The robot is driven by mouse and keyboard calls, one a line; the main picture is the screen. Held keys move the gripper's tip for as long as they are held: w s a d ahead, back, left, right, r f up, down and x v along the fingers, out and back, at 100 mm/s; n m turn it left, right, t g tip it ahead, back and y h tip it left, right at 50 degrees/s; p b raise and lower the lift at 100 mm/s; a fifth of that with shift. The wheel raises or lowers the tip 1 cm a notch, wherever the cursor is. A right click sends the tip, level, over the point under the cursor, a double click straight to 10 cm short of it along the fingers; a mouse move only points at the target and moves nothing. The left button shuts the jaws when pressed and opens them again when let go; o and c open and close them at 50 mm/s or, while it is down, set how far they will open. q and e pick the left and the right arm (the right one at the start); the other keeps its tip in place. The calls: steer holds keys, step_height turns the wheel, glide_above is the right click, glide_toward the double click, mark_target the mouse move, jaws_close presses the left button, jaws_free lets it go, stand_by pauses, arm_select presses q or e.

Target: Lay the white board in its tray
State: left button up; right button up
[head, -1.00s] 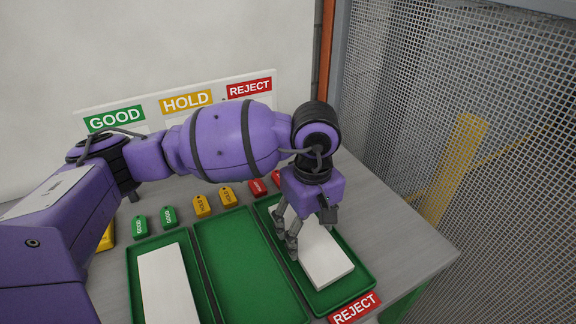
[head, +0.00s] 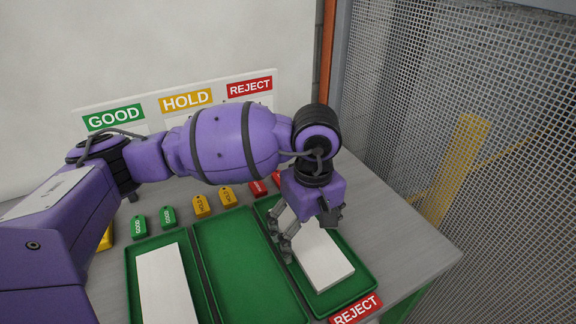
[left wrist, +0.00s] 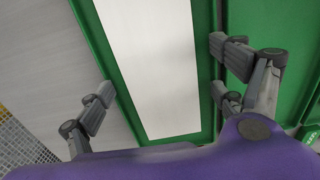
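A white board (head: 326,268) lies in the right-hand green tray (head: 345,303), the one with the red REJECT label at its front. My left gripper (head: 303,232) is over the far part of this board and hides some of it. In the left wrist view the gripper (left wrist: 160,82) has its fingers wide apart, one on each side of the board (left wrist: 155,65), with nothing held between them. Another white board (head: 166,285) lies in the left-hand green tray (head: 203,290). My right gripper is not in view.
The middle green tray (head: 245,265) is empty. Several green, yellow and red tags (head: 201,206) lie behind the trays. A sign panel with GOOD, HOLD and REJECT (head: 186,100) stands at the back. Wire mesh (head: 500,150) stands to the right of the table.

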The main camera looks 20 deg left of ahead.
arm_select(q)
steer(key=shift+r, duration=0.15)
step_height(320, 180, up, 12)
stand_by(0.5)
stand_by(0.4)
